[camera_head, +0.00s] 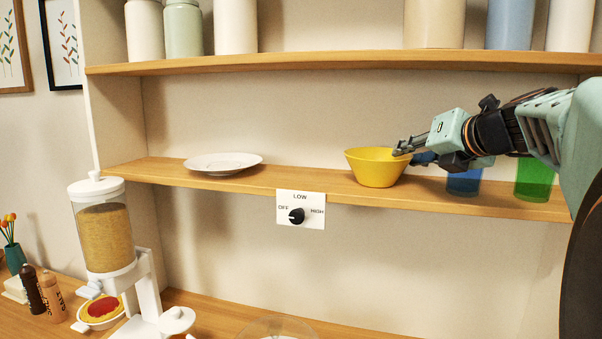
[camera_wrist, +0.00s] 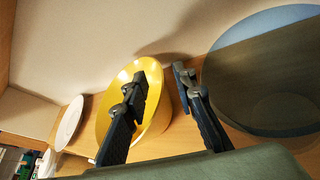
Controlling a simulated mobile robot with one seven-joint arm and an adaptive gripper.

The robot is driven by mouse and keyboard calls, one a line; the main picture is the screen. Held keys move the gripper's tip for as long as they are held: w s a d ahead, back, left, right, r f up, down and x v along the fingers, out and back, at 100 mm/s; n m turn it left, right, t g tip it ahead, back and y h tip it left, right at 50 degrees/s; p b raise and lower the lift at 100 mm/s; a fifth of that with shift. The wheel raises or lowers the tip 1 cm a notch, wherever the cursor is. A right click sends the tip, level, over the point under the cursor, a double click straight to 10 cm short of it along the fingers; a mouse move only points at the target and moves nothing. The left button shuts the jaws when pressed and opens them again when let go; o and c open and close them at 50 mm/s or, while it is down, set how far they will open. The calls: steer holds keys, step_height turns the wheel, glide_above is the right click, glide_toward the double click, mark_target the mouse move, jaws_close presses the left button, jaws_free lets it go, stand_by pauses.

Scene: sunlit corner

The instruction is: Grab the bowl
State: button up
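A yellow bowl (camera_head: 375,168) stands upright on the middle shelf, right of centre. It also shows in the wrist view (camera_wrist: 108,112), left of and behind my fingers. My gripper (camera_head: 402,148) is at the bowl's right rim in the head view. In the wrist view my gripper (camera_wrist: 160,76) has its two fingers apart with nothing clamped. The left finger overlaps the bowl's opening and the right finger is outside its right side. The rim lies between them; I cannot tell whether either finger touches it.
A blue cup (camera_head: 464,183) stands close right of the bowl, below my wrist, with a green cup (camera_head: 535,180) farther right. A white plate (camera_head: 222,163) lies left on the shelf (camera_head: 330,184). An upper shelf (camera_head: 330,64) holds several jars. A dial panel (camera_head: 301,209) is below.

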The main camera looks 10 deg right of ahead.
steer(key=shift+s+r, duration=0.15)
steer(key=shift+s, duration=0.05)
steer(key=shift+c, duration=0.5)
jaws_close()
steer(key=shift+r+p, duration=0.15)
steer(key=shift+p, duration=0.15)
